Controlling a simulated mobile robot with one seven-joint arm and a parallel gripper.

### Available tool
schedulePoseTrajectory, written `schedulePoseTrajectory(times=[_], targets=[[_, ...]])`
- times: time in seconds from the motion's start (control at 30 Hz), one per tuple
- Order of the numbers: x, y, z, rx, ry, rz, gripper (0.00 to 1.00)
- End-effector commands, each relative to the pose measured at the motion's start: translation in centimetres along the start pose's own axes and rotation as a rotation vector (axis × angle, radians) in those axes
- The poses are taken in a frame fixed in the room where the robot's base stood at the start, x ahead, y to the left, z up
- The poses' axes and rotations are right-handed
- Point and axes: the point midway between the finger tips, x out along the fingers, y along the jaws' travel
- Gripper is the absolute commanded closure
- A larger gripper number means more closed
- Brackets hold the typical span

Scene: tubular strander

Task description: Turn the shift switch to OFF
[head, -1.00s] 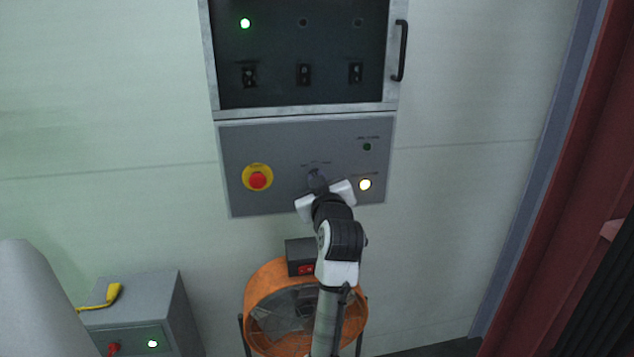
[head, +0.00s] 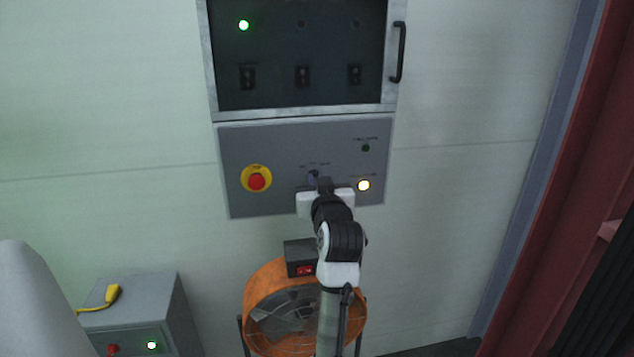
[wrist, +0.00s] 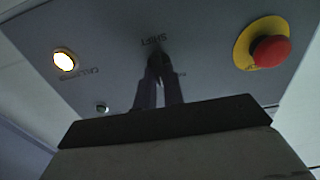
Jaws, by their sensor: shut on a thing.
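The shift switch (head: 313,175) is a dark rotary knob in the middle of the grey control panel (head: 270,140). My gripper (head: 320,184) is at the knob, in front of the panel. In the wrist view my two dark fingers (wrist: 160,75) reach up to the panel just below the SHIFT label (wrist: 153,41) and are shut on the knob. The fingers hide most of the knob, so its exact pointing angle cannot be read.
A red emergency button (head: 257,181) on a yellow ring is left of the knob. A lit lamp (head: 363,185) is close to its right, with a dark green lamp (head: 365,148) above. A glass-fronted cabinet (head: 216,113) is above. An orange fan (head: 262,283) stands below.

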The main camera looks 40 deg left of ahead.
Motion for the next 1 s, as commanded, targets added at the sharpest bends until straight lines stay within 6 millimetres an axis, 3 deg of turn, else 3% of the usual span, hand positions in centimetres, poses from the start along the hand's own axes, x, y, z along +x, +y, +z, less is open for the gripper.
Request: schedulePoseTrajectory(times=[0.1, 0.13, 0.3, 0.67, 0.77, 1.0], targets=[[0.0, 0.0, 0.1, 0.0, -0.003, -0.001, 1.0], [0.0, 0.0, 0.1, -0.001, -0.003, -0.001, 0.89], [0.0, 0.0, 0.1, -0.001, -0.002, 0.0, 0.68], [-0.5, 0.0, 0.1, -0.002, 0.0, 0.0, 0.68], [-1.8, 0.1, 0.2, -0.002, 0.001, 0.001, 0.68], [-7.3, 0.1, 0.3, -0.002, 0.003, 0.002, 0.68]])
